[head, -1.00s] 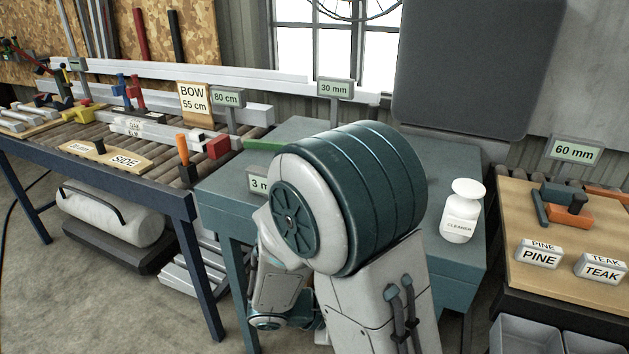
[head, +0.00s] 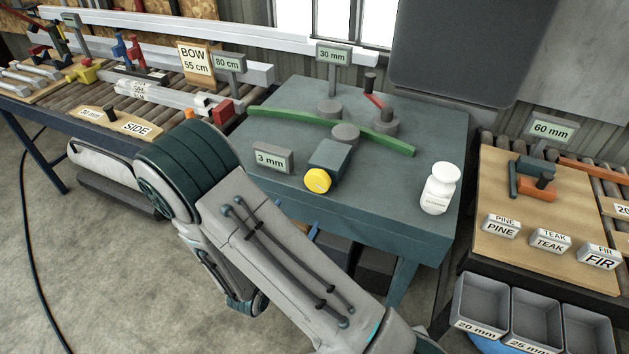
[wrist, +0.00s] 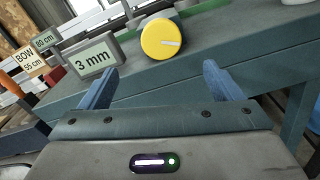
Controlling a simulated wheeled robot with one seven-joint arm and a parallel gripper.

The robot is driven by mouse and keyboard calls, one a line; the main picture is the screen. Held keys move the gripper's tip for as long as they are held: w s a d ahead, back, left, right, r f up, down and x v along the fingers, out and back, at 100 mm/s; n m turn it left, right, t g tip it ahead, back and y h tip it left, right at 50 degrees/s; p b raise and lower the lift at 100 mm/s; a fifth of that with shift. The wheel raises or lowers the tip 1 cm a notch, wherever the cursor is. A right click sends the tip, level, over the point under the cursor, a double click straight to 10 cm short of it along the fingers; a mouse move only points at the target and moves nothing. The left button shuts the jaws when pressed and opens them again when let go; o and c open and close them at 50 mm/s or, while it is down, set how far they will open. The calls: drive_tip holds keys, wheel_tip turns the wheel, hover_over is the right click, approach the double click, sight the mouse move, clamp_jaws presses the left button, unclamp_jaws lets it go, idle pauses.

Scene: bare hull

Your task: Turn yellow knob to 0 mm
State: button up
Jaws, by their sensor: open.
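The yellow knob (head: 318,180) sits on the front of a small dark block (head: 331,157) on the teal table, facing the table's front edge. A sign beside it on the left reads 3 mm (head: 272,158). In the wrist view the yellow knob (wrist: 163,39) shows a pale line, nearly level, and the 3 mm sign (wrist: 94,58) stands to its left. My gripper (wrist: 160,82) is open and empty, its two blue fingers apart, with the knob beyond and between them, not touched.
The teal table (head: 285,115) also carries a green curved strip (head: 300,116) between grey round posts, a 30 mm sign (head: 333,54) and a white cleaner bottle (head: 438,187) at the right. A roller bench stands at the left. A wooden board (head: 490,180) with labelled blocks lies at the right.

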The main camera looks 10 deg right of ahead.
sight(316, 184)
drive_tip(key=p+x, duration=0.2)
drive_tip(key=x, duration=1)
drive_tip(key=shift+w+p, duration=0.1)
drive_tip(key=shift+p, duration=0.3)
drive_tip(key=c, duration=1)
